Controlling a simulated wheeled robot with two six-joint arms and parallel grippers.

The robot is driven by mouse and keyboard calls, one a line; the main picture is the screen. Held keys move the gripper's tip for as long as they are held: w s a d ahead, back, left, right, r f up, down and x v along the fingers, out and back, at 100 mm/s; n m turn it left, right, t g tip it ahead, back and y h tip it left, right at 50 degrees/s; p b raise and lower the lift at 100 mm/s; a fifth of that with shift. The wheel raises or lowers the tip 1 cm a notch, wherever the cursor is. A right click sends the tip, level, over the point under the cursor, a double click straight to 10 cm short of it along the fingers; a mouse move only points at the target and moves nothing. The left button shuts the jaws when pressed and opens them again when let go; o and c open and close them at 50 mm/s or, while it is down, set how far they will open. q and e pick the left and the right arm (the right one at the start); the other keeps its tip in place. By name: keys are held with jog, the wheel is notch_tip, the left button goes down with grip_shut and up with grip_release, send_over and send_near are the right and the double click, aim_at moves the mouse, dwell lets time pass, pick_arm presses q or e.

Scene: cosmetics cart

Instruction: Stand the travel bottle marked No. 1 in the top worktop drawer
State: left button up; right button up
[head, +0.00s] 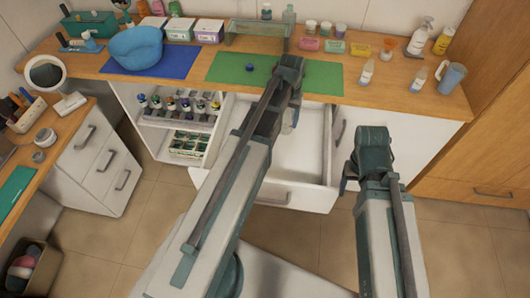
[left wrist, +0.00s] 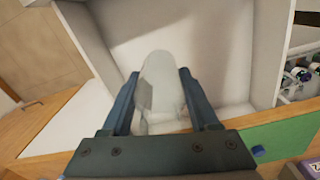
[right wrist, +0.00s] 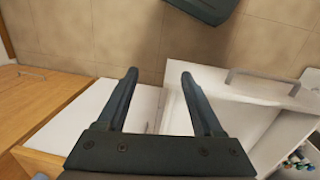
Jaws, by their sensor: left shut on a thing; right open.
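My left gripper (head: 290,85) is shut on a pale, translucent bottle (left wrist: 160,85). In the left wrist view the bottle sits between the two fingers (left wrist: 158,105), with the white inside of the open drawer behind it. No number shows on the bottle's visible side. In the head view the bottle is mostly hidden by my left arm. The top worktop drawer (head: 318,178) is pulled out below the worktop, and its visible floor looks empty. My right gripper (head: 368,160) is open and empty, to the right of the drawer; its fingers show in the right wrist view (right wrist: 160,95).
A green mat (head: 325,78) with a small blue round piece (head: 249,67) lies on the worktop. Two small clear bottles (head: 367,73) (head: 419,80) and a blue jug (head: 451,78) stand at its right. Open shelves (head: 180,122) with several bottles adjoin the drawer's left.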

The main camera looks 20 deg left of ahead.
jog(key=shift+o, duration=1.4)
notch_tip(320, 180, down, 14)
jog(key=b, duration=1.3)
jog(key=shift+r, duration=0.25)
pick_arm(q)
jog(key=s+d+f+n, duration=0.1)
jog(key=d+f, duration=0.1)
jog(key=f, duration=0.5)
jog(key=s+d+f+n, duration=0.1)
jog(key=d+f, duration=0.2)
jog(key=f, duration=0.4)
jog(key=shift+s+f+n+b, duration=0.2)
jog(key=shift+n+b, duration=0.1)
jog(key=shift+b, duration=0.1)
pick_arm(e)
jog(key=shift+f, duration=0.45)
pick_arm(q)
jog(key=b, duration=1)
send_over(291, 175)
notch_tip(291, 175, down, 10)
pick_arm(e)
notch_tip(291, 175, down, 10)
pick_arm(q)
jog(key=shift+f, duration=0.25)
jog(key=o, duration=1.3)
jog(key=shift+r, duration=0.1)
pick_arm(e)
jog(key=shift+f, duration=0.1)
